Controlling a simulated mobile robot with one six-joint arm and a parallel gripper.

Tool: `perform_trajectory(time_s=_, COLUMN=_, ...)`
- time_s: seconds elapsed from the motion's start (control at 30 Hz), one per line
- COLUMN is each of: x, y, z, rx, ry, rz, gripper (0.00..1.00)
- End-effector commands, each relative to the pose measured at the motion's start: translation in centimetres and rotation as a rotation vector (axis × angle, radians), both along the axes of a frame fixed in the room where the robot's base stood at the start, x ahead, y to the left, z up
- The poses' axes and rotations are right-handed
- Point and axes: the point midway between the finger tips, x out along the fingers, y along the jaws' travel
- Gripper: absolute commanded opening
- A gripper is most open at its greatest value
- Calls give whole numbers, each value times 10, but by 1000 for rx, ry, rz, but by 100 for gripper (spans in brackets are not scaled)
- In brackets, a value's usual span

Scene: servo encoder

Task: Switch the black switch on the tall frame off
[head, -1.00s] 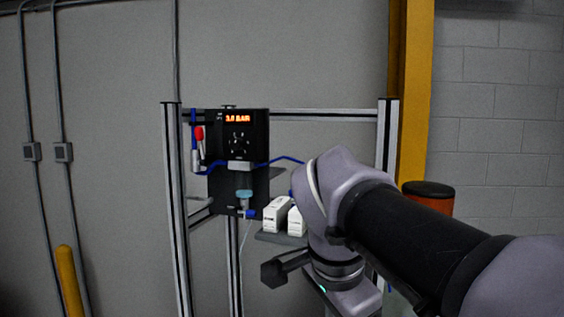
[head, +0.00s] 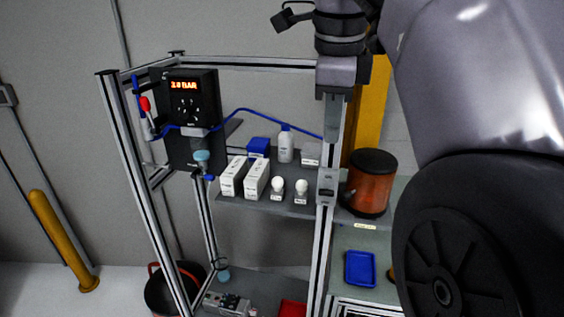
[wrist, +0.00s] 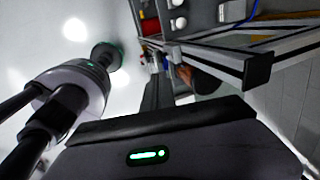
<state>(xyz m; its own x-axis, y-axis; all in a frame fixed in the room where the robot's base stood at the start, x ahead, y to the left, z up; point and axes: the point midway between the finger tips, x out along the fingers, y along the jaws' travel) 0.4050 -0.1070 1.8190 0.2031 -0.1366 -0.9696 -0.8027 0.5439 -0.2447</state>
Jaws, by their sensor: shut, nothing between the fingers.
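The tall frame (head: 130,150) of metal posts stands left of centre in the head view, a post on its right side. A small grey fitting with a dark middle (head: 327,184) sits on this right post. I cannot tell whether it is the black switch or how it is set. My gripper (head: 333,112) points down in front of the upper right post, above that fitting and apart from it. It is shut and empty. In the wrist view its dark body with a green light fills the bottom, and the fingertips are hidden.
A black box (head: 193,100) with a lit "3.0 BAR" display hangs at the frame's upper left, a red-handled valve beside it. An orange-black container (head: 371,183) and a blue tray (head: 360,268) are at right.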

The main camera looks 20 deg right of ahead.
Motion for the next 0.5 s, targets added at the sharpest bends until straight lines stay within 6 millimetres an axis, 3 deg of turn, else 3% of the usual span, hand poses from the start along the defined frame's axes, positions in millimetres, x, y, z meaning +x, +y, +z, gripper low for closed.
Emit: perform_trajectory(time_s=0.5, x=21, y=-14, z=-105, rx=1, ry=1, rz=0, gripper=0)
